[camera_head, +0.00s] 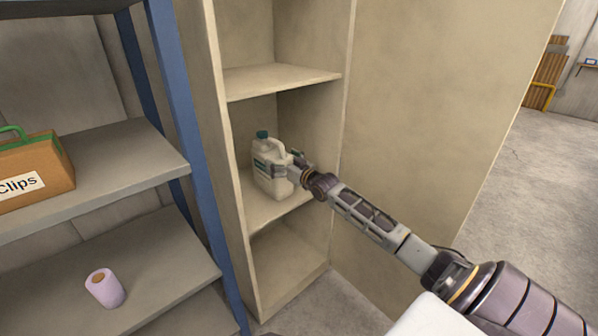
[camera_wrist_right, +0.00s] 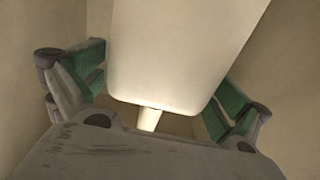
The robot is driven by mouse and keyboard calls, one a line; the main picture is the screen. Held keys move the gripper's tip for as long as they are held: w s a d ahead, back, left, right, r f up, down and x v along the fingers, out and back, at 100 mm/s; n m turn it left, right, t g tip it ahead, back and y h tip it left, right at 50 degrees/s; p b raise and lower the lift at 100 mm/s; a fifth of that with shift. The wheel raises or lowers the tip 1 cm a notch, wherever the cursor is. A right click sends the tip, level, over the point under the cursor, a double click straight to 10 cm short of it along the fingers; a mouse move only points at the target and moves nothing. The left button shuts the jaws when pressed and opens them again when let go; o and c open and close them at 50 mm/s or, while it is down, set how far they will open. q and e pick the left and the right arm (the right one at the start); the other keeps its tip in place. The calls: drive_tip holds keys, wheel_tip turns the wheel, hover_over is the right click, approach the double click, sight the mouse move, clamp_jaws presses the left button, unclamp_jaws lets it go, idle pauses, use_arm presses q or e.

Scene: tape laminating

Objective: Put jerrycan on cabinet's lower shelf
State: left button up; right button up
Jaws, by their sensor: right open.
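The jerrycan (camera_head: 270,166) is white with a dark teal cap and stands upright on a shelf (camera_head: 262,211) of the beige cabinet (camera_head: 335,185). An open compartment lies below this shelf. My right gripper (camera_head: 287,168) reaches in from the right, at the jerrycan's side. In the right wrist view, the jerrycan's pale body (camera_wrist_right: 180,60) fills the middle between the two green-padded fingers of my right gripper (camera_wrist_right: 158,92). The fingers are spread, with gaps showing on both sides. My left gripper is out of view.
A blue-framed rack (camera_head: 180,100) stands left of the cabinet. It holds a box labelled "Clips" (camera_head: 36,170) and a lilac roll (camera_head: 104,288). Another cabinet shelf (camera_head: 280,80) is above the jerrycan. The cabinet's side walls are close around my gripper. Open floor is at right.

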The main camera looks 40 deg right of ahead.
drive_tip(key=shift+s+d, duration=0.1)
drive_tip(key=shift+s, duration=0.75)
drive_tip(key=shift+s+p, duration=0.5)
drive_tip(key=shift+s, duration=0.5)
drive_tip(key=shift+s+d, duration=0.1)
drive_tip(key=shift+s, duration=0.7)
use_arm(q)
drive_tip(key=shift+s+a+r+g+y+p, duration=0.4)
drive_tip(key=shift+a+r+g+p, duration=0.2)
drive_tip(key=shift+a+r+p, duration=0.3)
use_arm(e)
approach(285, 163)
drive_tip(key=shift+w, duration=1)
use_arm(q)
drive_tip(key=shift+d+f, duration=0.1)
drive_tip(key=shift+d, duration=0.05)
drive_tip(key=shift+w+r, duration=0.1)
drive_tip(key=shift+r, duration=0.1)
